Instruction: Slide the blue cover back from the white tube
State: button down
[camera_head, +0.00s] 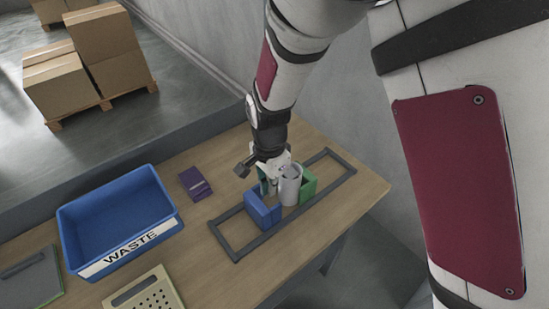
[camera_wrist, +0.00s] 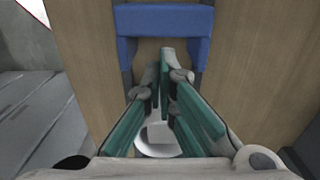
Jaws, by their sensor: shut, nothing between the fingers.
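The blue cover (camera_head: 260,209) is a U-shaped block on a dark grey rail frame (camera_head: 243,243). It shows at the top of the wrist view (camera_wrist: 163,21). The white tube (camera_head: 290,186) stands upright to the right of the blue cover, with a green block (camera_head: 309,185) on its other side. My gripper (camera_head: 268,184) points down beside the tube, behind the blue cover. In the wrist view its green-padded fingers (camera_wrist: 167,75) are shut with nothing held, and their tips are near the cover. A white round part, perhaps the tube, shows low between the fingers (camera_wrist: 158,151). Contact with the cover is unclear.
A blue WASTE bin (camera_head: 120,222) stands left on the wooden table. A purple box (camera_head: 194,184) lies between bin and frame. A perforated beige tray (camera_head: 150,294) is at the front, a grey-green case (camera_head: 30,279) at far left. A wall runs behind the table.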

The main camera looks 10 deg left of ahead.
jog(key=shift+f, duration=2.35)
jog(key=s+a+p, duration=0.1)
jog(key=s+a, duration=0.1)
jog(key=s+a+p, duration=0.2)
jog(key=s, duration=0.1)
jog(key=shift+a+r, duration=0.1)
jog(key=shift+s+a, duration=0.25)
jog(key=shift+a, duration=0.05)
notch_tip(320, 180, up, 12)
